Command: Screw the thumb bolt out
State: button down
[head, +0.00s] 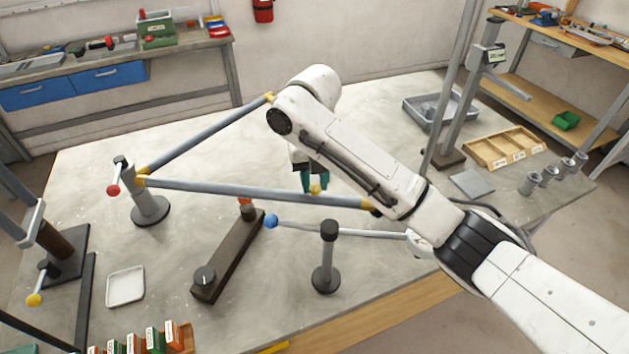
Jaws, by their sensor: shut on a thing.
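My gripper (315,184) has teal fingers and points down behind the middle of the frame's lower tube. Its fingers are shut on a small yellow piece, which looks like the thumb bolt (315,189). The tube and the fingers hide most of this piece, so I cannot tell how far it sits in its hole. The frame (212,190) is made of blue-grey tubes with yellow-tan corner pieces. Its left corner (142,175) rests at a grey post clamp with a red ball handle (113,190). My arm covers the frame's right side.
A dark bar fixture (228,258) with a black knob and a short post (327,262) stand in front. A blue-ended rod (271,221) lies across there. A white tray (126,286) is at left. A grey bin (415,112) and wooden tray (503,140) are at the back right.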

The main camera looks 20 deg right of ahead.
aim_at(314, 186)
jog(key=shift+f+n, duration=0.1)
jog(key=shift+n, duration=1)
jog(key=c, duration=0.8)
grip_release()
notch_tip(314, 186, up, 11)
jog(key=shift+p, duration=0.3)
